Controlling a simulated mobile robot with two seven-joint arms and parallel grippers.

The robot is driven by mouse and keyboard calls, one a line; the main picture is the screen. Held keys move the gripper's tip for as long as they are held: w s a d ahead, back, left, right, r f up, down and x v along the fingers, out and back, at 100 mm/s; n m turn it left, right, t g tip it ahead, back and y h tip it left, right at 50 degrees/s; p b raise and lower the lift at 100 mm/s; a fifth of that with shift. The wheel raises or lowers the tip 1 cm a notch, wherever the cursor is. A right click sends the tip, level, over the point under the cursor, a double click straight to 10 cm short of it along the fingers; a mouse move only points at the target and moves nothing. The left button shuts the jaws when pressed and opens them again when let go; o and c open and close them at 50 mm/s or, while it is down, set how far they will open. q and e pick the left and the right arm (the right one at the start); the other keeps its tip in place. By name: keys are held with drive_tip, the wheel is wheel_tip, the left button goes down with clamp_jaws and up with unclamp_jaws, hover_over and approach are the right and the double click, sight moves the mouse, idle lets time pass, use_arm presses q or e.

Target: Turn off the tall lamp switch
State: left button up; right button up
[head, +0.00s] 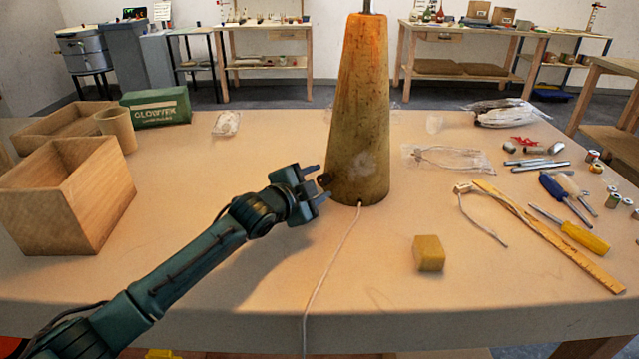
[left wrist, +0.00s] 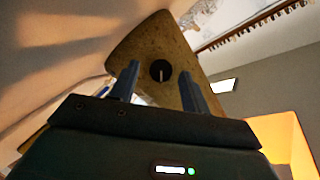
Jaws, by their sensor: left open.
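The tall lamp (head: 358,110) stands upright on the table as a tapered, yellow-brown body with an orange glow near its top. Its upper end is cut off by the frame. A dark round switch (head: 324,181) sits low on its left side; in the left wrist view the knob (left wrist: 160,71) shows a pale line across it. My left gripper (head: 318,183) is open, with its fingers on either side of the switch. In the left wrist view the knob lies between the fingertips (left wrist: 159,75); I cannot tell if they touch it. My right gripper is not visible.
A white cord (head: 331,262) runs from the lamp's base over the table's front edge. A yellow block (head: 429,253) lies front right. Wooden boxes (head: 70,190) stand at left. A wooden ruler (head: 550,236) and screwdrivers (head: 572,229) lie at right.

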use_arm(q)
drive_tip(key=shift+w+d+f, duration=0.15)
drive_tip(key=shift+w+d, duration=0.2)
drive_tip(key=shift+w, duration=0.2)
